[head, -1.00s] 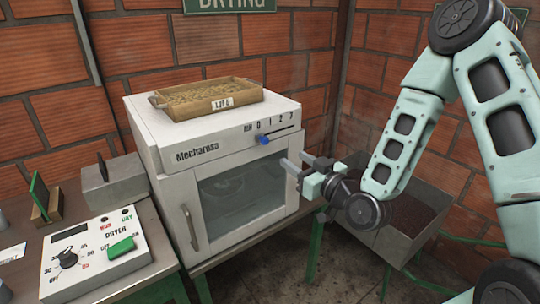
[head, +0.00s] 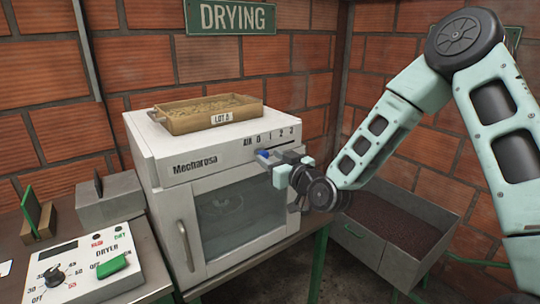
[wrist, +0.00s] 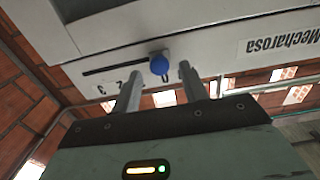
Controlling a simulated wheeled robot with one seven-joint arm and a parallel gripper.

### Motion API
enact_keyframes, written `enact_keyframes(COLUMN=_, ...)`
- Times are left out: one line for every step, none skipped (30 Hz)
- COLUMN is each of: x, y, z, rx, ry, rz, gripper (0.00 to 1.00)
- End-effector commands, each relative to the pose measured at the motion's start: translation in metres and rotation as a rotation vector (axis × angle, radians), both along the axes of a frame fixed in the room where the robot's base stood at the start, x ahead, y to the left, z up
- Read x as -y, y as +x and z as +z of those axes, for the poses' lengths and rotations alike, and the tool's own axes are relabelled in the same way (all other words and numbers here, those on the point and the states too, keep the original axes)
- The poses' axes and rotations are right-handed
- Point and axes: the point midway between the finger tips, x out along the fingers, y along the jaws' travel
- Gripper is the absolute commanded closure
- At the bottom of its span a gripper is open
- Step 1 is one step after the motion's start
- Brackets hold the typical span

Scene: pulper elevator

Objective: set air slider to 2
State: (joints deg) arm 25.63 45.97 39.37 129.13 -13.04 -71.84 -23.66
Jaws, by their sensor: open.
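The air slider's blue knob (head: 264,155) is on the front panel of the white Mecharosa dryer (head: 165,150). It sits near the 0 end of the slot, under the scale marked AIR 0 1 2 3. My gripper (head: 278,156) is open in front of the panel, close to the knob on its right. In the wrist view the blue knob (wrist: 159,64) appears between the two spread fingertips (wrist: 158,72), a little beyond them. The slot (wrist: 112,66) runs left from it there. The fingers partly cover the numbers. I cannot tell whether a finger touches the knob.
A wooden tray marked LOT (head: 195,122) stands on the dryer. A control box (head: 75,270) with a dial and green switch is on the table at left. A metal bin (head: 400,235) of dark granules is at right. The brick wall is close behind.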

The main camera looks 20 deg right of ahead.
Motion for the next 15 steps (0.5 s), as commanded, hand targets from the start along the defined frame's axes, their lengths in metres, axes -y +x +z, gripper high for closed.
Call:
enact_keyframes(x=-0.0015, y=0.0041, z=0.0006, rx=-0.001, ry=0.001, rz=0.000, gripper=0.56)
enact_keyframes(x=-0.0021, y=0.0062, z=0.0003, rx=-0.001, ry=0.001, rz=0.000, gripper=0.56)
enact_keyframes(x=-0.0028, y=0.0081, z=0.0000, rx=-0.001, ry=0.001, rz=0.000, gripper=0.56)
enact_keyframes(x=-0.0032, y=0.0091, z=-0.0002, rx=-0.001, ry=0.000, rz=0.000, gripper=0.56)
enact_keyframes(x=-0.0034, y=0.0098, z=-0.0003, rx=-0.001, ry=0.000, rz=0.000, gripper=0.56)
enact_keyframes(x=-0.0037, y=0.0106, z=-0.0004, rx=-0.001, ry=0.000, rz=0.000, gripper=0.56)
enact_keyframes(x=-0.0038, y=0.0108, z=-0.0005, rx=-0.001, ry=0.000, rz=0.000, gripper=0.56)
enact_keyframes(x=-0.0038, y=0.0110, z=-0.0006, rx=-0.001, ry=0.000, rz=0.000, gripper=0.56)
enact_keyframes(x=-0.0038, y=0.0111, z=-0.0007, rx=-0.001, ry=0.000, rz=0.000, gripper=0.56)
enact_keyframes(x=-0.0038, y=0.0110, z=-0.0007, rx=-0.001, ry=0.000, rz=0.000, gripper=0.56)
enact_keyframes(x=-0.0038, y=0.0110, z=-0.0007, rx=-0.001, ry=0.000, rz=0.000, gripper=0.56)
enact_keyframes(x=-0.0037, y=0.0109, z=-0.0008, rx=-0.001, ry=0.000, rz=0.000, gripper=0.56)
enact_keyframes(x=-0.0037, y=0.0109, z=-0.0008, rx=-0.001, ry=0.000, rz=0.000, gripper=0.56)
enact_keyframes(x=-0.0036, y=0.0108, z=-0.0008, rx=-0.001, ry=0.000, rz=0.000, gripper=0.65)
enact_keyframes(x=-0.0037, y=0.0108, z=-0.0008, rx=-0.001, ry=0.000, rz=0.000, gripper=0.76)
